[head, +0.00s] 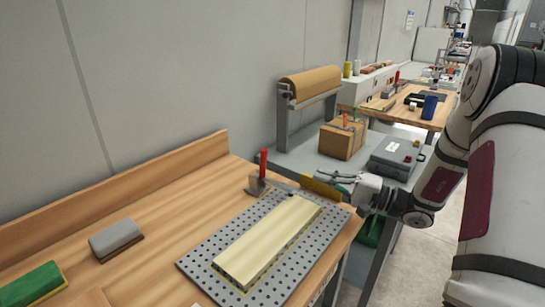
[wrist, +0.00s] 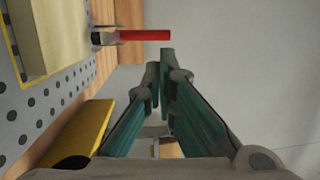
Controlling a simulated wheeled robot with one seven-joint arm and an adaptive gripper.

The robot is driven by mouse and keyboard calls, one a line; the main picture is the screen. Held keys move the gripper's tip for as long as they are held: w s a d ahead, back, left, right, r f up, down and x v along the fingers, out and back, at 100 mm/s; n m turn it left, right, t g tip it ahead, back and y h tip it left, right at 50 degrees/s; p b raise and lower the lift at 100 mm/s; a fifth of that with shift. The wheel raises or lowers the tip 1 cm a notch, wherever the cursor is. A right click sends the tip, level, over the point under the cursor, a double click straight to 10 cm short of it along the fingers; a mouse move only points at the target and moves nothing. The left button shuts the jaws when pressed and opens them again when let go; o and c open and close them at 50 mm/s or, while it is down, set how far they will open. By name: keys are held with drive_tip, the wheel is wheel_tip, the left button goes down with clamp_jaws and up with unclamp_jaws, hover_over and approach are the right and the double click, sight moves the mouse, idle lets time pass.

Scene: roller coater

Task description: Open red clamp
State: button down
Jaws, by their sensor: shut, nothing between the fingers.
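The red clamp (head: 263,163) stands at the far corner of the perforated grey plate, its red handle upright and its metal base (head: 256,186) on the bench. A thin metal arm seems to reach from it toward the pale wooden board (head: 268,240) lying on the plate. In the wrist view the red handle (wrist: 146,36) lies sideways just beyond the fingertips.
The perforated plate (head: 205,263) sits on the wooden bench (head: 160,215). A yellow piece (wrist: 80,135) lies close beside my fingers. A grey block (head: 116,238) and a green block (head: 32,285) are at left. A cardboard box (head: 342,140) and grey case (head: 397,155) stand behind.

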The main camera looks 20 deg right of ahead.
drive_tip(key=shift+w+d+f, duration=0.1)
drive_tip(key=shift+w+d, duration=0.05)
drive_tip(key=p+x, duration=0.1)
drive_tip(key=x, duration=1.3)
idle(0.4)
drive_tip(key=shift+w+r+h, duration=0.2)
drive_tip(key=shift+r+h, duration=0.1)
drive_tip(key=shift+h, duration=0.1)
